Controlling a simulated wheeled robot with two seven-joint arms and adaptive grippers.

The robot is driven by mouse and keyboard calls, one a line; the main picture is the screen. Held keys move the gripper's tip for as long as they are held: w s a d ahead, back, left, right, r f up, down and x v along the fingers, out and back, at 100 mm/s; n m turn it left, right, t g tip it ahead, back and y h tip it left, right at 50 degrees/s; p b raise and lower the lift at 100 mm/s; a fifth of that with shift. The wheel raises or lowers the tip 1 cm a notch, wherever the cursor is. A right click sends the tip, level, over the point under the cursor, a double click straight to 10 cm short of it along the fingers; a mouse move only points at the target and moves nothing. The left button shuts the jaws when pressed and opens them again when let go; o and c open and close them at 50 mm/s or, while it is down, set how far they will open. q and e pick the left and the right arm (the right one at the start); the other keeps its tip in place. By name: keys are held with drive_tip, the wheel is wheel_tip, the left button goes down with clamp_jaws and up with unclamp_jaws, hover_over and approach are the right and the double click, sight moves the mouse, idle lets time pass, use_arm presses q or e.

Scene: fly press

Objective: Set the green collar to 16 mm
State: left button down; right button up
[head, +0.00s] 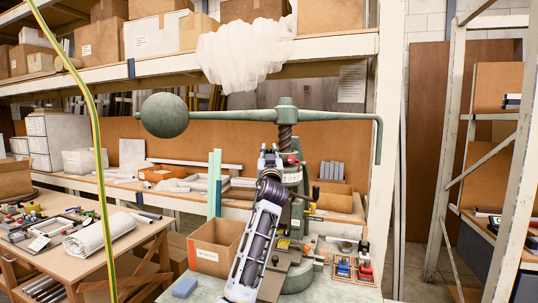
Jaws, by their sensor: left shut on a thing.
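The fly press stands at the middle of the bench. Its green crossbar (237,116) carries a ball weight (165,115) at the left and a down-turned handle (379,140) at the right. Its dark threaded screw (285,136) runs down from the hub. My left gripper (269,152) is raised in front of the press, at the lower part of the screw, shut on a small part that it mostly hides. I cannot make out the green collar or any scale reading. A small red part (293,158) shows just right of the gripper. My right gripper is out of view.
A cardboard box (208,235) and a blue block (184,287) are left of the press. A tray with red (365,269) and blue pieces is at right. A side table (130,262) holds tools and a rolled cloth. Translucent wrap (245,52) hangs from the shelf above.

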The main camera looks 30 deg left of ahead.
use_arm(q)
drive_tip(key=shift+a+r, duration=0.1)
drive_tip(key=shift+a, duration=0.45)
drive_tip(key=shift+w+a+b, duration=0.3)
drive_tip(key=shift+a, duration=0.55)
drive_tip(key=c, duration=1.5)
unclamp_jaws()
drive_tip(key=shift+o, duration=1.2)
drive_tip(key=v, duration=1.2)
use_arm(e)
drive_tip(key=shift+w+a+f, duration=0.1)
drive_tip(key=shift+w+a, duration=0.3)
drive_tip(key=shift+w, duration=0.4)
use_arm(q)
drive_tip(key=shift+d, duration=0.15)
